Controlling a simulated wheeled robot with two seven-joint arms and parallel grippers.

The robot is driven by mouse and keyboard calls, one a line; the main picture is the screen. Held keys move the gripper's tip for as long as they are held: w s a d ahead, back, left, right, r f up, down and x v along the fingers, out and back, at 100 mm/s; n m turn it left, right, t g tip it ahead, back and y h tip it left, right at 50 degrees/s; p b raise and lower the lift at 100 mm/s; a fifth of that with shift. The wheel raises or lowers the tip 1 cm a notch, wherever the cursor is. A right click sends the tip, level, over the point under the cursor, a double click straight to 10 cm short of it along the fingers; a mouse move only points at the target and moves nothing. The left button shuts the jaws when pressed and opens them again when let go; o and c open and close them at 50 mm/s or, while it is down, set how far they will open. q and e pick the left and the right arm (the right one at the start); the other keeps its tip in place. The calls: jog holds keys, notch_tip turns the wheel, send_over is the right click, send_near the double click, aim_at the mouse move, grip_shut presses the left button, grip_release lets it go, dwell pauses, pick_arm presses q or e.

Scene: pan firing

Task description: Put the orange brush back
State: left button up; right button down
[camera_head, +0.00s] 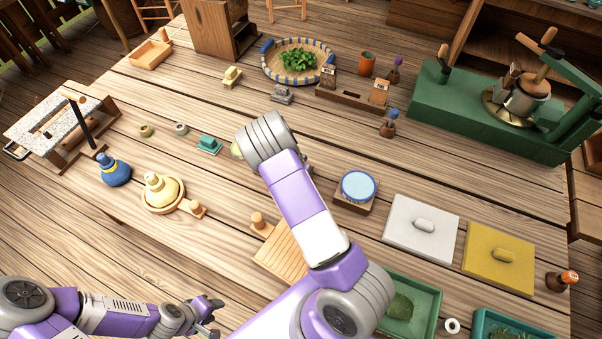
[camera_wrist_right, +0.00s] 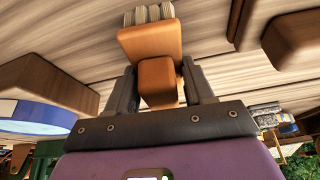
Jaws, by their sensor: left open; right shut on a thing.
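The orange brush (camera_wrist_right: 150,45) shows in the right wrist view as an orange-brown block with a pale ribbed end, like bristles. My right gripper (camera_wrist_right: 160,88) is shut on its narrower handle part, with one dark finger on each side. In the head view, my right arm reaches over the middle of the table; its wrist hides the right gripper and the brush. My left gripper (camera_head: 212,310) is open and empty, low at the left of the table's near edge. A dark wooden rack (camera_head: 348,103) stands beyond the right wrist.
A blue-rimmed round dish (camera_head: 358,186) on a wooden block is right of my right arm. White (camera_head: 420,228) and yellow (camera_head: 497,257) slabs lie farther right. A slatted wooden board (camera_head: 283,257) lies left of the arm. A green press (camera_head: 490,110) fills the back right.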

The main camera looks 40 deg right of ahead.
jog(key=c, duration=0.7)
grip_release()
jog(key=shift+s+a+f, duration=0.1)
jog(key=shift+s+f, duration=0.05)
jog(key=shift+f, duration=0.1)
jog(key=shift+o, duration=1.4)
jog(key=v, duration=0.7)
jog(key=shift+w+a+r, duration=0.15)
jog(key=shift+w, duration=0.1)
